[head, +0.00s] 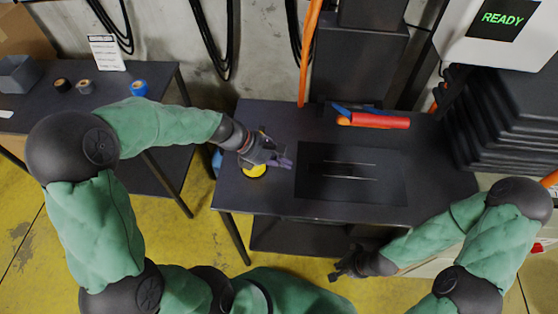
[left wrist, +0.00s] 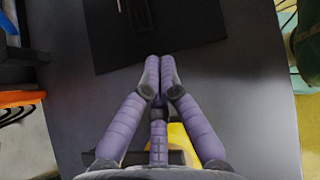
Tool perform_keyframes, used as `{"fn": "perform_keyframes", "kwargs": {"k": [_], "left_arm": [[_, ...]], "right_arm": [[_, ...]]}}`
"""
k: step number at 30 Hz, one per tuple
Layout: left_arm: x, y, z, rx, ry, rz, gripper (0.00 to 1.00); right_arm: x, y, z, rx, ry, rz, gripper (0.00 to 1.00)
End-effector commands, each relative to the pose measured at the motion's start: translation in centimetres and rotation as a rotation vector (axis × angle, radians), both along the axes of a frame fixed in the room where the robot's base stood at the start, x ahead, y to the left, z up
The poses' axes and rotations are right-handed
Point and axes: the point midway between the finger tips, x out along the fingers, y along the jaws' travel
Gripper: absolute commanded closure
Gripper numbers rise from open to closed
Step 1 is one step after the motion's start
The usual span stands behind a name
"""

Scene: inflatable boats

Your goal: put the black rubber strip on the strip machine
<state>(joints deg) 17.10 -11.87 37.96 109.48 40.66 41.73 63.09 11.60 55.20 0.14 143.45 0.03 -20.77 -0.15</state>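A flat black plate (head: 312,183) lies on the dark table, with a slotted part (head: 350,170) in its middle; I cannot tell whether this is the strip machine. The plate also shows in the left wrist view (left wrist: 105,45). I cannot clearly make out a separate black rubber strip. My left gripper (head: 287,162) is just left of the plate, above the table. In the left wrist view its purple fingers (left wrist: 159,62) meet at the tips, with nothing visible between them. My right gripper (head: 336,276) is in front of the table, low and dark; its fingers are unclear.
A yellow round item (head: 254,171) lies under my left gripper. A red roll (head: 380,121) and blue item lie at the table's back. Stacked black trays (head: 505,125) stand at right, below a white box reading READY (head: 503,18). A side table (head: 60,105) holds small rolls.

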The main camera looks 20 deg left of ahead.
Motion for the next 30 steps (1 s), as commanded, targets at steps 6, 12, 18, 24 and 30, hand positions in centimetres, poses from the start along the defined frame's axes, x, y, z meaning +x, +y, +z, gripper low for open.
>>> {"fn": "perform_keyframes", "kwargs": {"k": [6,12,18,24,30], "left_arm": [[1.0,-2.4,-2.8,0.000,0.000,-0.003,1.00],[1.5,-3.5,-3.9,0.000,-0.001,-0.001,1.00],[1.7,-3.7,-4.1,0.000,-0.001,0.001,1.00],[1.6,-3.7,-4.0,0.001,-0.001,0.000,1.00],[2.5,-5.8,-3.8,0.000,0.000,-0.004,1.00]], "right_arm": [[0.0,0.0,-1.8,0.000,0.000,0.000,1.00],[0.0,0.0,-2.4,0.000,0.000,0.000,1.00],[0.0,0.0,-2.5,0.000,0.000,0.000,1.00],[0.0,0.0,-2.4,0.000,0.000,0.000,1.00],[0.0,0.0,-1.5,0.000,0.000,0.000,1.00]]}}
